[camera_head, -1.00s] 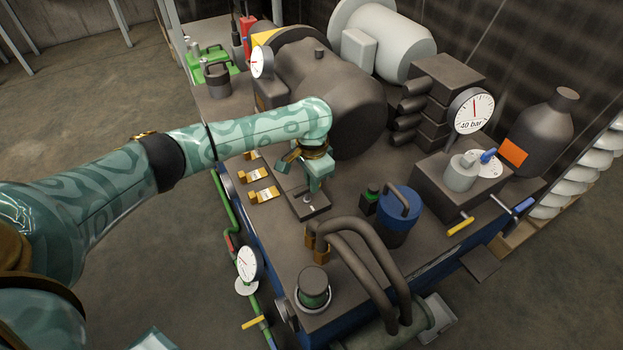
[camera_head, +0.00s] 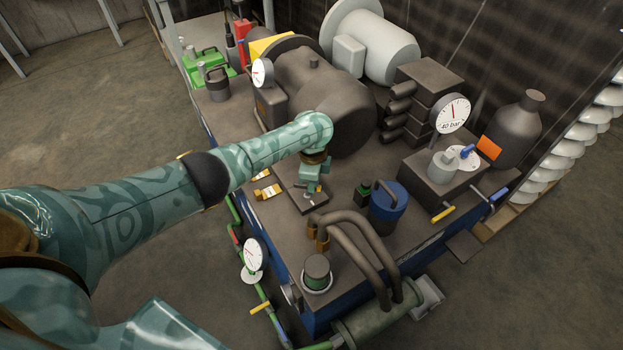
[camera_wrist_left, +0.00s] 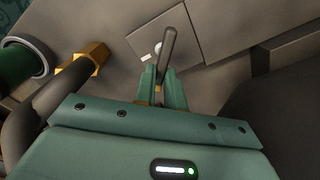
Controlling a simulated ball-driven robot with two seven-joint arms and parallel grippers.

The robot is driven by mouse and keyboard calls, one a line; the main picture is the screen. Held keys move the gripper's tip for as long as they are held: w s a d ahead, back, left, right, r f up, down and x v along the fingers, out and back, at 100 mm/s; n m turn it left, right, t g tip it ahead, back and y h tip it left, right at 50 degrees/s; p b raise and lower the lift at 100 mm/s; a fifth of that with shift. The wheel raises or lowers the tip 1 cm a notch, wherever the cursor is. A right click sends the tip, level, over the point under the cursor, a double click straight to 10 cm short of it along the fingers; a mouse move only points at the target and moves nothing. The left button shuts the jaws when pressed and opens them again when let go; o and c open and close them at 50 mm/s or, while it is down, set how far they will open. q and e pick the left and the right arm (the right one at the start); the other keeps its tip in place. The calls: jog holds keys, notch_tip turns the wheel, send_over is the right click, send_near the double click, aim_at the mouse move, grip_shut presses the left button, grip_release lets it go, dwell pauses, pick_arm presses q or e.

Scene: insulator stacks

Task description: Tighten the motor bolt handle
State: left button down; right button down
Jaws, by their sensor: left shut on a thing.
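The motor bolt handle is a dark grey bar (camera_wrist_left: 169,46) standing up between my finger tips in the left wrist view. My left gripper (camera_wrist_left: 163,82) is shut on its lower part. Beyond it are a pale round piece and a flat grey plate (camera_wrist_left: 193,22). In the head view my left gripper (camera_head: 313,189) points down over the small flat plate (camera_head: 303,201) on the machine's deck, in front of the big dark motor housing. The fingers hide most of the handle there. My right gripper is not in view.
Brass clips (camera_head: 267,191) lie left of the plate. To its right are a blue canister (camera_head: 388,212) and a small green-topped box (camera_head: 363,194). Curved dark pipes (camera_head: 352,240) rise in front. A 40 bar gauge (camera_head: 450,113) stands farther right.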

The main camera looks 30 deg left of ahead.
pick_arm(q)
jog(key=m, duration=0.5)
jog(key=shift+s+m+p, duration=0.3)
jog(key=shift+s+p, duration=0.05)
jog(key=shift+s, duration=0.05)
jog(key=shift+s+m, duration=0.15)
jog(key=shift+m, duration=0.85)
jog(key=shift+s+m, duration=0.1)
jog(key=shift+m, duration=0.9)
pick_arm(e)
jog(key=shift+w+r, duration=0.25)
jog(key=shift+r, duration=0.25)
pick_arm(q)
jog(key=c, duration=1.5)
grip_release()
